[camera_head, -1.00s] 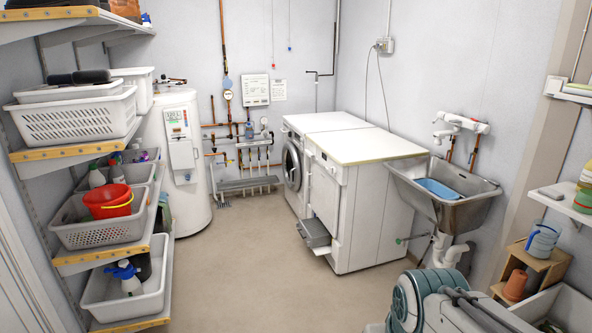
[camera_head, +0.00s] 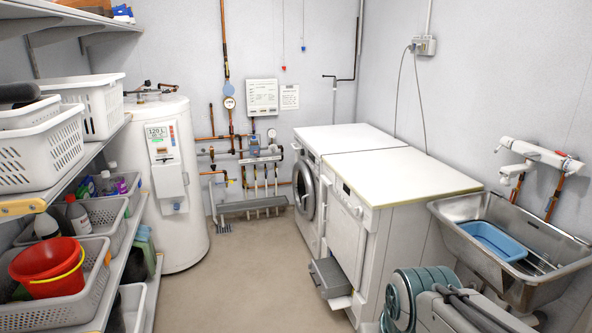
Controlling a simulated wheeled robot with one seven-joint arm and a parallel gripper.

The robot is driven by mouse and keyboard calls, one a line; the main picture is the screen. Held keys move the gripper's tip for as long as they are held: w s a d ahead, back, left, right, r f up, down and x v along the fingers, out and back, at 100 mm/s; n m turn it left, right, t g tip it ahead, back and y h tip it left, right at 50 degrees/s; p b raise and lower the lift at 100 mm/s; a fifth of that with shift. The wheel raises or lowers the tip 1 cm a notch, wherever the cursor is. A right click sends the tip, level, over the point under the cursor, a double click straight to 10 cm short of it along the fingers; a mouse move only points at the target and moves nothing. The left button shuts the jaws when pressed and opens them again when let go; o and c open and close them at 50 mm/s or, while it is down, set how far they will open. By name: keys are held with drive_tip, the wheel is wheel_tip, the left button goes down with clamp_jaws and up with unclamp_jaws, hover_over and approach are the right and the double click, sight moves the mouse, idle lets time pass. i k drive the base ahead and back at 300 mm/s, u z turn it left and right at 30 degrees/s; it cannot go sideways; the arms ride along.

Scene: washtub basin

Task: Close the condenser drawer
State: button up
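The condenser drawer (camera_head: 329,278) is a dark grey box low on the front of the near white machine (camera_head: 347,232). It sticks out of the machine's front to the left, over the floor, so it stands open. A small white flap or panel (camera_head: 338,302) shows just under it. The drawer's inside is too small to make out. My folded grey and teal arm shows at the bottom, right of the drawer and apart from it. My gripper's fingers are not in view.
A washing machine (camera_head: 308,190) stands behind the near machine. A steel sink (camera_head: 477,208) with a blue basin (camera_head: 494,240) is on the right. Shelves with a red bucket (camera_head: 45,262) and a water heater (camera_head: 172,225) are on the left. The floor (camera_head: 245,285) between is clear.

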sight(332, 280)
drive_tip(key=u, duration=0.3)
drive_tip(key=i, duration=0.7)
drive_tip(key=u, duration=0.65)
drive_tip(key=i, duration=1.35)
drive_tip(key=z, duration=0.9)
drive_tip(key=i, duration=0.8)
drive_tip(key=z, duration=0.75)
